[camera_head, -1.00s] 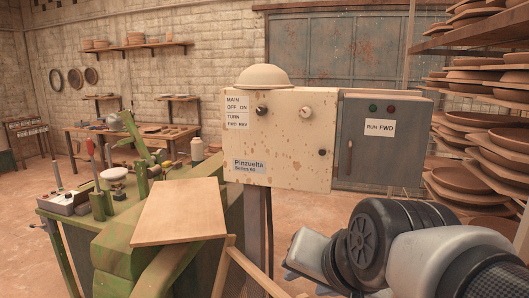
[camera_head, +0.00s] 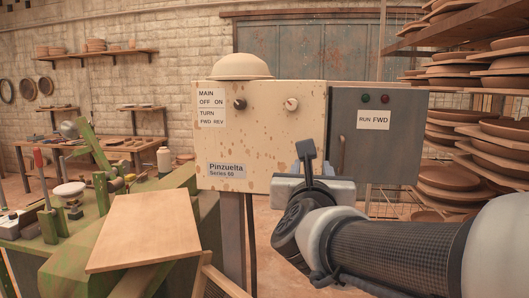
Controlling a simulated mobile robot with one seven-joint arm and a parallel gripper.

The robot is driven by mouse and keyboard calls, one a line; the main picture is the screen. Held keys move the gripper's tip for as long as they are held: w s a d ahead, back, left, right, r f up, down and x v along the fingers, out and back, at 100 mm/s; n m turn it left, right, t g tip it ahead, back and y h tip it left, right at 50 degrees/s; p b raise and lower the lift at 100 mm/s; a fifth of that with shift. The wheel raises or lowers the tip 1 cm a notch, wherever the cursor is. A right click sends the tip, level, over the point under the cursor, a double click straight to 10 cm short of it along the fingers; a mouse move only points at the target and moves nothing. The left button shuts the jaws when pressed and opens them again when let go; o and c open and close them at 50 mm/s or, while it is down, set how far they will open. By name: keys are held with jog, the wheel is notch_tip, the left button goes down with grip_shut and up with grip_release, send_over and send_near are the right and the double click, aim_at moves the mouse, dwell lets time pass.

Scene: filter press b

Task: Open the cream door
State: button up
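The cream door (camera_head: 255,135) is the speckled front of the cream box, labelled Pinzuelta Series 60. It looks shut. It bears a black knob (camera_head: 239,104) at the upper left and a pale knob (camera_head: 291,104) at the upper right. My gripper (camera_head: 305,155) is in front of the door's lower right part. A dark finger stands up there and hides the spot of the small dark knob at the door's right edge. I cannot tell whether it touches the door. The finger gap is not clear to see.
A grey box (camera_head: 380,135) labelled RUN FWD adjoins on the right, with a brown upright handle (camera_head: 342,152). A helmet-like dome (camera_head: 242,67) rests on the cream box. A wooden board (camera_head: 145,230) is at lower left. Racks of plates (camera_head: 465,150) stand at right.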

jog(key=w+d+p, duration=0.2)
jog(key=w+d, duration=0.1)
jog(key=w, duration=1.2)
grip_shut()
